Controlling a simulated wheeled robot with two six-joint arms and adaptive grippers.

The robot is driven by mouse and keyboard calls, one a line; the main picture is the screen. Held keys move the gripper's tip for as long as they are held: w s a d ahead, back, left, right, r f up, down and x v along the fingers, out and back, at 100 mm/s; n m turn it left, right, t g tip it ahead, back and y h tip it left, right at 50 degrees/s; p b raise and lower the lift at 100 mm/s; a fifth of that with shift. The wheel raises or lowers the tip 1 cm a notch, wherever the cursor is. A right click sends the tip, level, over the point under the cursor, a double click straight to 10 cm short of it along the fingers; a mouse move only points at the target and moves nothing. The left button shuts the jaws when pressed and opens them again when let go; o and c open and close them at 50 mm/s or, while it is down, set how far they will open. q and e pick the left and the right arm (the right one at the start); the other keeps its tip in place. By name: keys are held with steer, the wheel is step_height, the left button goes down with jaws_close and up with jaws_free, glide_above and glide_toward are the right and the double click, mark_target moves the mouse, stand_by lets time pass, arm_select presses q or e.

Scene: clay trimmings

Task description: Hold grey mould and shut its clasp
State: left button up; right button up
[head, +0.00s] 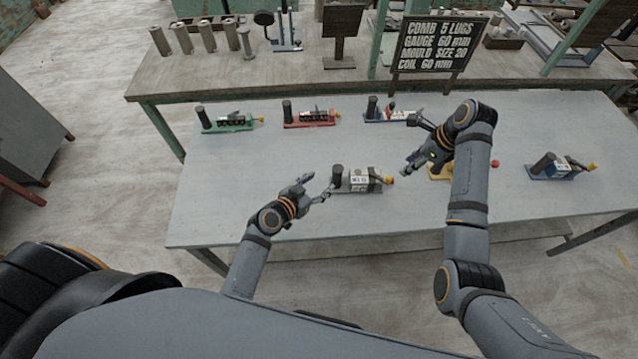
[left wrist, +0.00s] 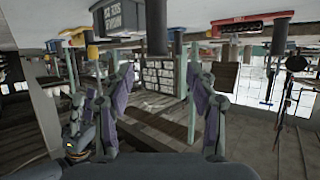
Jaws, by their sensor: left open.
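The grey mould (head: 358,188) lies on the near part of the table, with a dark upright post (head: 337,172) at its left end, a white label and a yellow knob (head: 389,180) at its right end. Its clasp is too small to make out clearly. My left gripper (head: 314,189) is open and empty, just left of the post and apart from it. In the left wrist view the post (left wrist: 157,28) hangs upside down beyond the gap between my open fingers (left wrist: 160,88). My right gripper (head: 409,143) looks open and empty, above and right of the grey mould.
A yellow mould (head: 437,174) is partly hidden by my right arm. Another blue mould (head: 550,173) is at right. A sign (head: 438,42) stands on the rear bench. The table's left front is clear.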

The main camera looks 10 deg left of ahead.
mark_target(335, 173)
arm_select(q)
steer(key=x, duration=1)
steer(key=shift+w+d, duration=0.15)
steer(key=shift+d, duration=0.2)
steer(key=shift+c, duration=0.2)
jaws_close()
